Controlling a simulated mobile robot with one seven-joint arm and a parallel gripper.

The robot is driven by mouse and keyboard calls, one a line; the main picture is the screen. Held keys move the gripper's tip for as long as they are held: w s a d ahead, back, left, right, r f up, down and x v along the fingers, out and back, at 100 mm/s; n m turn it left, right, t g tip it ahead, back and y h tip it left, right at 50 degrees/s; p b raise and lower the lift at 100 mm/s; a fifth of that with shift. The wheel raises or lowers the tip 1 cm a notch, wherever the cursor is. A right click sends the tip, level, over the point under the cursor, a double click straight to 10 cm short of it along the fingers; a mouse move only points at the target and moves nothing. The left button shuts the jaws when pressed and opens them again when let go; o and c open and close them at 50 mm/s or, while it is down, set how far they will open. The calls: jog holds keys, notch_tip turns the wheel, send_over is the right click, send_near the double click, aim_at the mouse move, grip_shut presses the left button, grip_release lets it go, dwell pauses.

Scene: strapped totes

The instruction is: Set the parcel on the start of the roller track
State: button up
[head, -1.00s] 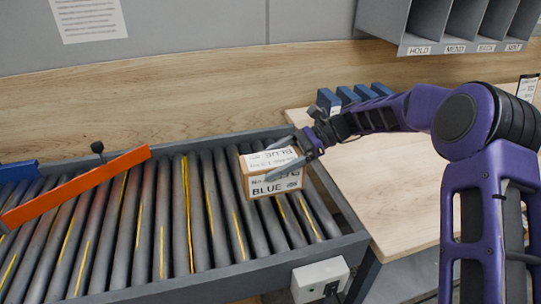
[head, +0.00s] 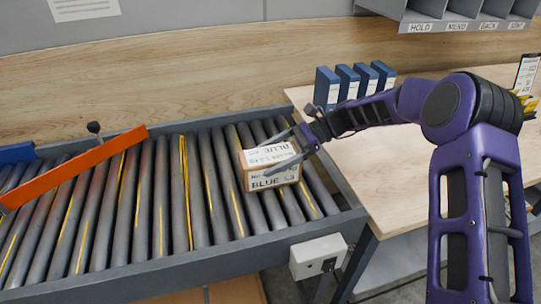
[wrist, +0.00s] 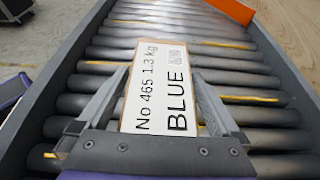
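The parcel (head: 270,179) is a small cardboard box with white labels reading BLUE. It is low over the right end of the roller track (head: 255,247), at or very near the rollers; its underside contact is hidden. My gripper (head: 277,164) reaches in from the right with one finger on each side of the parcel. In the wrist view the label of the parcel (wrist: 160,90) fills the space between the fingertips, and my gripper (wrist: 160,76) appears shut on it.
An orange bar (head: 75,167) crosses the track at the left. A wooden table (head: 385,160) with blue boxes (head: 352,84) adjoins on the right. Labelled pigeonholes (head: 450,20) hang above. A white control box (head: 318,256) sits on the track's front.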

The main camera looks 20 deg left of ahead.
jog(key=v, duration=1.2)
jog(key=shift+p, duration=0.3)
jog(key=shift+w, duration=0.1)
